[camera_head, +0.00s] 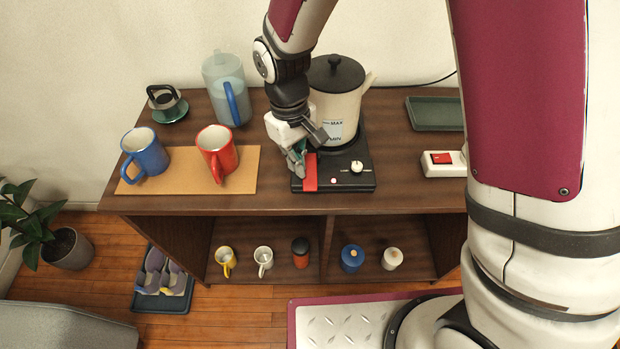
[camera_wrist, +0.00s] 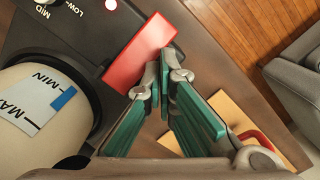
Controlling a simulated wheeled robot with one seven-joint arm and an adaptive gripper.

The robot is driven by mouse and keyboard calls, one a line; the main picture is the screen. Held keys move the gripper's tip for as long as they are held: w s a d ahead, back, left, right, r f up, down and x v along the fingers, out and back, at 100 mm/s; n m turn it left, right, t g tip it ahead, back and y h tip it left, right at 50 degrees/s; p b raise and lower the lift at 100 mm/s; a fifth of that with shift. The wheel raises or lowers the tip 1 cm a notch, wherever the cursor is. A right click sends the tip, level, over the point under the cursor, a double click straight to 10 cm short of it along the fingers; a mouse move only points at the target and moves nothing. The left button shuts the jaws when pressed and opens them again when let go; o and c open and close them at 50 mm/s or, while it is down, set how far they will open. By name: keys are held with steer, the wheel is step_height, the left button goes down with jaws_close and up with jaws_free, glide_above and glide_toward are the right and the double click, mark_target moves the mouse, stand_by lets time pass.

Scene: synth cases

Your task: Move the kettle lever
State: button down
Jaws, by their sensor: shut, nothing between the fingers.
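The cream kettle (camera_head: 337,100) with a black lid stands on a black base (camera_head: 345,176) on the cabinet top. The red lever (camera_head: 310,174) is at the left front of that base. My gripper (camera_head: 299,166) is low at the lever's left side, with its fingers shut and nothing between them. In the wrist view the red lever (camera_wrist: 140,54) lies right beside my green-padded fingertips (camera_wrist: 166,60). I cannot tell for sure whether they touch it. The kettle's side with MIN and MAX marks (camera_wrist: 35,103) shows at the left of the wrist view.
A red mug (camera_head: 217,152) and a blue mug (camera_head: 148,154) stand on a cork mat (camera_head: 242,176) to the left. A clear pitcher (camera_head: 224,82) is behind them. A power strip (camera_head: 440,170) and a dark tray (camera_head: 432,113) are to the right. Small items stand on the shelf below.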

step_height(320, 180, up, 12)
steer(key=shift+w+a, duration=0.35)
steer(key=shift+w, duration=0.1)
stand_by(0.7)
step_height(320, 180, up, 5)
steer(key=m+t, duration=0.1)
glide_above(317, 174)
steer(key=s+d+r+m+t, duration=0.1)
steer(key=s+d+r+m, duration=0.1)
steer(key=s+d+r, duration=0.4)
steer(key=s+d+r+m+t, duration=0.1)
steer(key=s+d+m+t, duration=0.2)
steer(key=s+d, duration=0.7)
steer(key=shift+s+r+m+y+p, duration=0.35)
steer(key=shift+s+m, duration=0.2)
steer(key=shift+m, duration=0.45)
